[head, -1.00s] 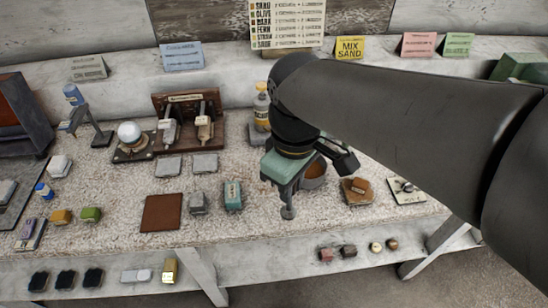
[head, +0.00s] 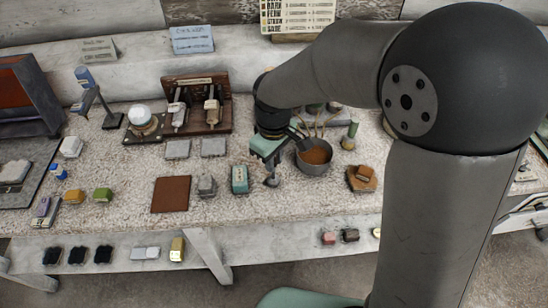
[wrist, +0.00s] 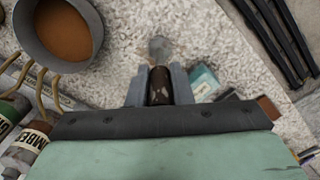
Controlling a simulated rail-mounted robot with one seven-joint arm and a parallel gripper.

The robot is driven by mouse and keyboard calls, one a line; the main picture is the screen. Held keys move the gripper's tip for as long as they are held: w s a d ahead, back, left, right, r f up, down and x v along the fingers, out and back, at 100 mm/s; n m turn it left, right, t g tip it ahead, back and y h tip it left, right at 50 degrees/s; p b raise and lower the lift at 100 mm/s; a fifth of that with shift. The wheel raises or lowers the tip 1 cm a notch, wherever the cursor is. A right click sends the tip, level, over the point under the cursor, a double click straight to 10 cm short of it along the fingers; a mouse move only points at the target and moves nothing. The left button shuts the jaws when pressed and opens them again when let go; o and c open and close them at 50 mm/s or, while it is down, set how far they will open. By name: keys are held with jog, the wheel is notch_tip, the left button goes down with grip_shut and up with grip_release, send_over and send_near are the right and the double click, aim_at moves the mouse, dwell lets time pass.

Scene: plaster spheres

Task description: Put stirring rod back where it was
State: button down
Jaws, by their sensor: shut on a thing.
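My gripper (head: 270,168) points down over the speckled bench, between a teal block and a bowl. In the wrist view my gripper (wrist: 158,88) is shut on a dark brown, worn handle, which I take for the stirring rod (wrist: 159,86). A round grey end (wrist: 160,48) shows beyond the fingertips; in the head view a small grey end (head: 271,181) shows below the fingers, close to the bench. I cannot tell whether it touches. The grey bowl (head: 313,168) with orange-brown contents stands to the right; the bowl (wrist: 93,50) is at upper left in the wrist view.
A brown block (head: 361,178) lies right of the bowl. Bottles (wrist: 25,145) and tan curved stems (wrist: 45,85) stand behind. Bench in front is clear.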

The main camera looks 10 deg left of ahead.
jog(key=shift+f, duration=0.25)
jog(key=shift+f, duration=0.1)
jog(key=shift+f, duration=0.2)
jog(key=c, duration=1.3)
grip_release()
jog(key=shift+r, duration=0.1)
notch_tip(320, 180, up, 12)
jog(key=shift+r, duration=0.2)
jog(key=s+d+f+m, duration=0.3)
jog(key=s+d+m, duration=0.3)
jog(key=d, duration=0.5)
jog(key=s+d+f+m, duration=0.3)
jog(key=s+d+m, duration=0.3)
jog(key=d, duration=0.6)
jog(key=shift+s+d, duration=0.15)
jog(key=shift+s, duration=0.9)
